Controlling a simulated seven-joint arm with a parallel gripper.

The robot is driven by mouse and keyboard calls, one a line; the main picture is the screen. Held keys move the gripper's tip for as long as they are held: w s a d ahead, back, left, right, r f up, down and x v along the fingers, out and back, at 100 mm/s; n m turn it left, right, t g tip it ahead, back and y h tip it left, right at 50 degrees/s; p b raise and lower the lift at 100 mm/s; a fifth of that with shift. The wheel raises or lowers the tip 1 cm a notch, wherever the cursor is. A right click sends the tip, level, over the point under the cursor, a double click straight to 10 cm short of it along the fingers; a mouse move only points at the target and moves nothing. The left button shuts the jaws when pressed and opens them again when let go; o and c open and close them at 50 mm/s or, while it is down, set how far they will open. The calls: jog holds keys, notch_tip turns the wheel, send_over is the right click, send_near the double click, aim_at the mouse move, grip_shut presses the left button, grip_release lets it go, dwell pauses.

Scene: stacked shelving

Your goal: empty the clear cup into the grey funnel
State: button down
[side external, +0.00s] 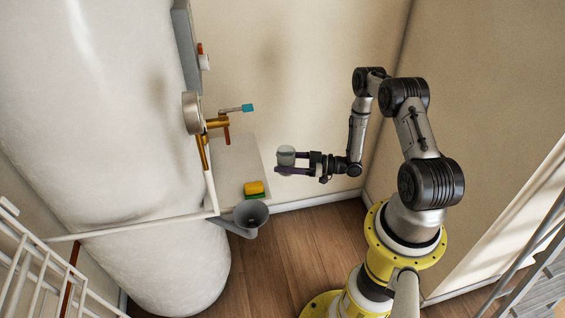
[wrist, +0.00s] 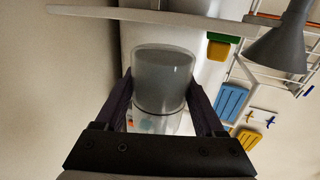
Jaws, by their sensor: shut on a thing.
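The clear cup (side external: 286,156) is held in my gripper (side external: 295,163), to the right of the small shelf and above the floor. In the wrist view the cup (wrist: 163,82) sits between the two dark fingers of my gripper (wrist: 160,95), which are shut on it. The cup looks greyish; I cannot tell how full it is. In the side view it appears roughly upright. The grey funnel (side external: 250,214) is at the front corner of the shelf, lower and to the left of the cup. The funnel also shows at the upper right of the wrist view (wrist: 277,48). Cup and funnel are apart.
A yellow and green sponge (side external: 254,188) lies on the shelf (side external: 235,160) behind the funnel. A brass tap (side external: 217,123) with a blue-ended lever sticks out from the large white tank (side external: 100,110). A white rack (side external: 45,270) stands at the lower left. The space between cup and funnel looks clear.

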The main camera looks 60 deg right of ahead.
jog(key=shift+r, duration=0.1)
dwell(0.6)
jog(key=shift+w+r+n+y, duration=0.1)
jog(key=shift+r+n+y, duration=0.1)
jog(key=shift+n+y, duration=0.15)
jog(key=w+a+r+n+g+y, duration=0.1)
jog(key=a+y, duration=0.1)
jog(key=w+a+r+n+g+y, duration=0.1)
jog(key=w+a+n+g, duration=0.1)
jog(key=w+a+r+n+g+y, duration=0.1)
jog(key=w+a+g+y, duration=0.1)
jog(key=shift+w+n+y, duration=0.15)
jog(key=shift+n+y, duration=0.2)
jog(key=w+a+r+n+g+y, duration=0.2)
jog(key=a+g, duration=0.3)
jog(key=a, duration=0.4)
jog(key=shift+w+a+n+y, duration=0.25)
jog(key=shift+w+n+y, duration=0.05)
jog(key=shift+w+n, duration=0.45)
jog(key=shift+s+n, duration=0.1)
jog(key=shift+n, duration=0.15)
